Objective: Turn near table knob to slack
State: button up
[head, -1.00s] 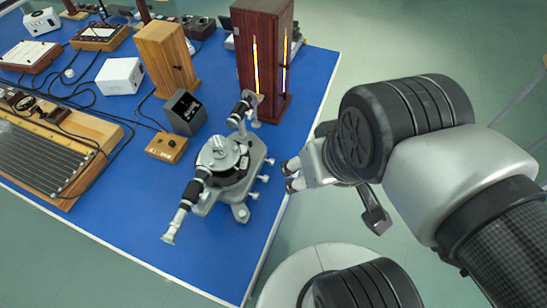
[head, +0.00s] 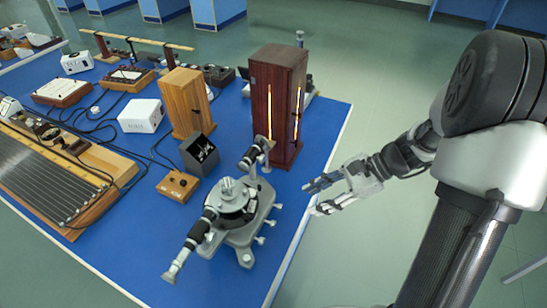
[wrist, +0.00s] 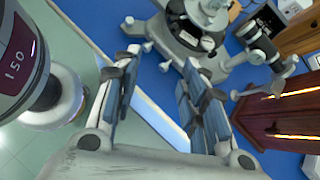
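The spectrometer (head: 235,212) is a grey metal instrument with a round central table and two dark-banded tubes, standing near the blue bench's right edge. Small light knobs (head: 270,223) stick out from its right side. They also show in the wrist view (wrist: 164,66) beyond my fingers. I cannot tell which of them is the near table knob. My gripper (head: 314,197) is open and empty, just right of the bench edge, apart from the spectrometer. In the wrist view its two padded fingers (wrist: 160,65) are wide apart, with the spectrometer base beyond their tips.
A dark red wooden lamp housing (head: 272,100) with glowing slits stands behind the spectrometer. A small dark screen (head: 198,154) and a wooden control box (head: 178,186) stand to its left. Right of the bench (head: 335,135) is open floor.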

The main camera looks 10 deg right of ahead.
aim_at(282, 206)
jog(key=w+d+f+m+t+y, duration=0.25)
jog(key=d+f+m+t, duration=0.25)
jog(key=d+f+m, duration=0.55)
jog(key=shift+n, duration=0.65)
jog(key=b+x, duration=0.1)
jog(key=x, duration=0.5)
jog(key=b+x, duration=0.2)
jog(key=x, duration=0.5)
jog(key=s+f+b+x, duration=0.1)
jog(key=b+x, duration=0.1)
jog(key=x, duration=0.4)
jog(key=shift+w+a+f, duration=0.1)
jog(key=shift+w+a, duration=0.1)
jog(key=shift+a, duration=0.05)
jog(key=shift+c, duration=0.3)
grip_shut()
